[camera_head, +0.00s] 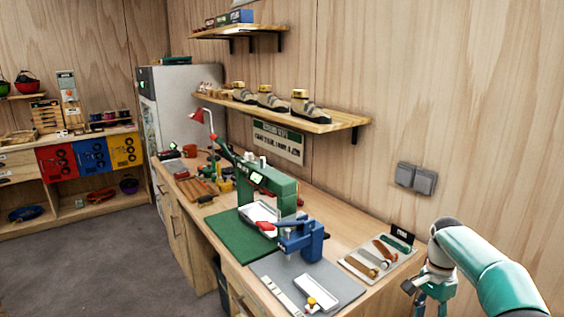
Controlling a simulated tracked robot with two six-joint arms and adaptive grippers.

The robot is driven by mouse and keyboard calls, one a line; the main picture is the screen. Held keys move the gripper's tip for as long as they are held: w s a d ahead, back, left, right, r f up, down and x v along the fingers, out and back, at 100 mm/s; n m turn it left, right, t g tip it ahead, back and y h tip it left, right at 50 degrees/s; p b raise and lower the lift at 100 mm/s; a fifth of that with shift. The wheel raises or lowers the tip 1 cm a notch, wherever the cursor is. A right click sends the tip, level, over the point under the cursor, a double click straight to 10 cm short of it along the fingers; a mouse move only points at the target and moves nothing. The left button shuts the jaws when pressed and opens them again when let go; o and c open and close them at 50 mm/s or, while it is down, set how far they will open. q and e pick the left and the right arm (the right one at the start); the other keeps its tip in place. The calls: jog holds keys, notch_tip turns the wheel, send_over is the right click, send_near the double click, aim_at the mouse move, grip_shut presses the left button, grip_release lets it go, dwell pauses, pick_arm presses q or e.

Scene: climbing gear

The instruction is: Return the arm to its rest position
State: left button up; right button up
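My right arm (490,268), teal and silver, comes in from the lower right corner and bends down at the wrist. My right gripper (431,304) hangs at the bottom edge, just right of the workbench's tool mat. Its two teal fingers stand apart with nothing seen between them, so it looks open. The very tips are close to or past the frame's edge. My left arm and gripper are not in view.
A wooden workbench (346,246) runs along the wall. It carries a blue press (301,240) on a grey mat, a green machine (268,184) on a green mat and a tool mat (357,268). A shelf (318,125) with boots hangs above. Floor (110,262) at left is clear.

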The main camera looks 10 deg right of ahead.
jog(key=s+a+f+n+g+y, duration=0.1)
jog(key=s+a+f+n+g, duration=0.2)
jog(key=a+f, duration=0.95)
jog(key=s+a+f+n+t+y, duration=0.1)
jog(key=s+a+f+n, duration=0.4)
jog(key=s, duration=0.5)
jog(key=s+a+f+n+t+y, duration=0.1)
jog(key=s+a+f+n+t, duration=0.3)
jog(key=s+a+f, duration=0.5)
jog(key=shift+s+a+n+t, duration=0.3)
jog(key=shift+s+a+n, duration=0.15)
jog(key=shift+a, duration=1.3)
